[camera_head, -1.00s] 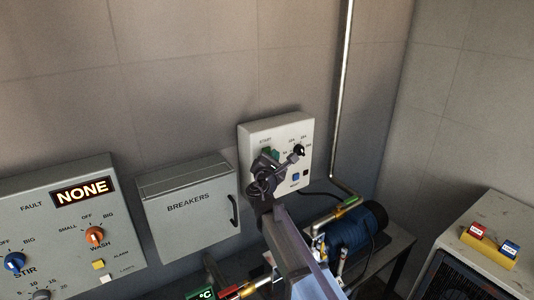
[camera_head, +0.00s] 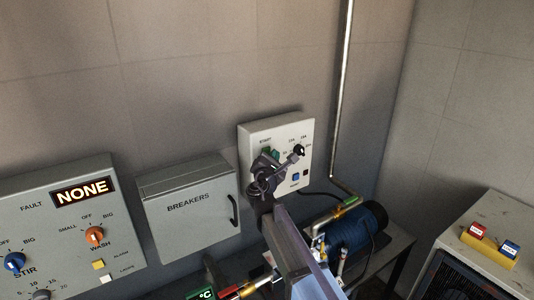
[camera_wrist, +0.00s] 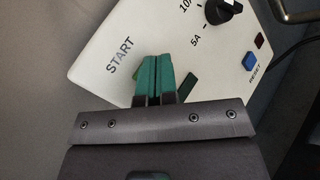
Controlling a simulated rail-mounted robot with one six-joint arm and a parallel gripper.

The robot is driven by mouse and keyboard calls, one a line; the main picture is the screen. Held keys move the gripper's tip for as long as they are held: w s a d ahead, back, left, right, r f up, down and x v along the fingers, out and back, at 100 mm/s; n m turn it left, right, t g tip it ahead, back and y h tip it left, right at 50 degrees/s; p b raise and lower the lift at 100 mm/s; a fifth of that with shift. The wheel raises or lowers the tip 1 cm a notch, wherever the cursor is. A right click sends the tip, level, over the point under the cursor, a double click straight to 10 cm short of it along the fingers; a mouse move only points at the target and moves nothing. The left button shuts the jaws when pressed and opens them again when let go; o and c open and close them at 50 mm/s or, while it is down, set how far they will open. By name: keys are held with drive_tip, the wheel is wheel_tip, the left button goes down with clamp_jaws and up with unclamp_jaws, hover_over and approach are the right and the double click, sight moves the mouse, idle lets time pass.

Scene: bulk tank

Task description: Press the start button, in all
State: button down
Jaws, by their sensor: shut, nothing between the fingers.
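The white control box (camera_head: 258,131) hangs on the back wall, and its face fills much of the wrist view (camera_wrist: 88,68). The word START is printed on it at the left. In the head view my wrist covers the box's lower left. I cannot tell whether the fingertips touch the button.
The box also carries a black dial (camera_wrist: 223,10), a blue RESET button (camera_wrist: 250,61) and a dark red part (camera_wrist: 260,41). The breakers box (camera_head: 188,208) and a control panel (camera_head: 60,235) are to the left. A blue motor (camera_head: 352,232) and pipes stand below right.

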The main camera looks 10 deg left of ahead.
idle(0.6)
drive_tip(key=shift+w+a, duration=0.3)
drive_tip(key=shift+w, duration=0.05)
drive_tip(key=shift+w+a, duration=0.25)
drive_tip(key=shift+a, duration=0.05)
idle(0.7)
drive_tip(key=shift+s+d, duration=0.6)
drive_tip(key=s+d, duration=0.3)
drive_tip(key=shift+s+d, duration=0.15)
drive_tip(key=shift+s, duration=0.15)
idle(0.4)
idle(0.5)
